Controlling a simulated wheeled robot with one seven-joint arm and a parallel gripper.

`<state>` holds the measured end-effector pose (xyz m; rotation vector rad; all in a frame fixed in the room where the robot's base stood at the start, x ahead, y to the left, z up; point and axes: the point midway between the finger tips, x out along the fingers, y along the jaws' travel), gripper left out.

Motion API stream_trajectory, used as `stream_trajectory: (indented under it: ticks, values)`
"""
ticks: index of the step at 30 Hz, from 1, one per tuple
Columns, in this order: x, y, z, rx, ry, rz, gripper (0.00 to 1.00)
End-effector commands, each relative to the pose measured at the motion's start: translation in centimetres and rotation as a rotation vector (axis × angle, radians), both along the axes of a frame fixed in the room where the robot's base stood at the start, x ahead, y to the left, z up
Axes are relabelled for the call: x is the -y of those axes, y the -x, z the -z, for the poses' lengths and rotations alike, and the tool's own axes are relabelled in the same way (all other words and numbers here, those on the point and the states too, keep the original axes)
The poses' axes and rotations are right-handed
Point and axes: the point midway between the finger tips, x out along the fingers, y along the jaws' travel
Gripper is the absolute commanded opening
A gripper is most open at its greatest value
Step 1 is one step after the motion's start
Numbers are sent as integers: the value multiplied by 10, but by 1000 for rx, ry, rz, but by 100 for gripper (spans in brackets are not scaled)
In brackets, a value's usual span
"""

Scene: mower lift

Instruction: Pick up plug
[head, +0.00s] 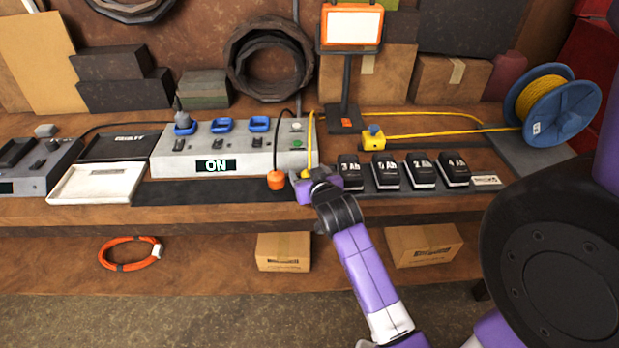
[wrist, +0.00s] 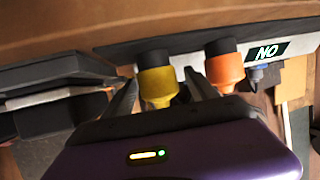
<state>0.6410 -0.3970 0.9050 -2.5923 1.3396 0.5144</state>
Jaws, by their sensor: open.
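A yellow plug (wrist: 157,86) with a black end shows in the wrist view between the two fingers of my gripper (wrist: 161,92). The fingers are apart, one on each side of it; I cannot tell whether either touches it. An orange plug (wrist: 224,72) with a black end is just to its right, outside the right finger. In the head view the orange plug (head: 276,181) hangs on a black cable at the front of the grey power strip (head: 228,163). My gripper (head: 309,180) is right of it, mostly hiding the yellow plug on its yellow cable.
Several black battery packs (head: 387,172) stand close to the right of my gripper. A yellow box (head: 374,138), a lamp (head: 352,25) and a cable reel (head: 562,106) are behind. A white tray (head: 97,183) lies at left. Cardboard boxes are on the lower shelf.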

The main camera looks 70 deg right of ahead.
Motion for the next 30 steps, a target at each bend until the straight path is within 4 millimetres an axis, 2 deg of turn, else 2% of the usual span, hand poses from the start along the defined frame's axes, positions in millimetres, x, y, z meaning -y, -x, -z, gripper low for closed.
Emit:
stream_trajectory:
  ticks: [4,12,22,30]
  values:
    - [10,-7,6,-1,-2,0,67]
    - [12,-8,7,0,-1,-1,65]
    - [11,-8,7,0,-1,-1,0]
    - [12,-8,6,0,0,-1,0]
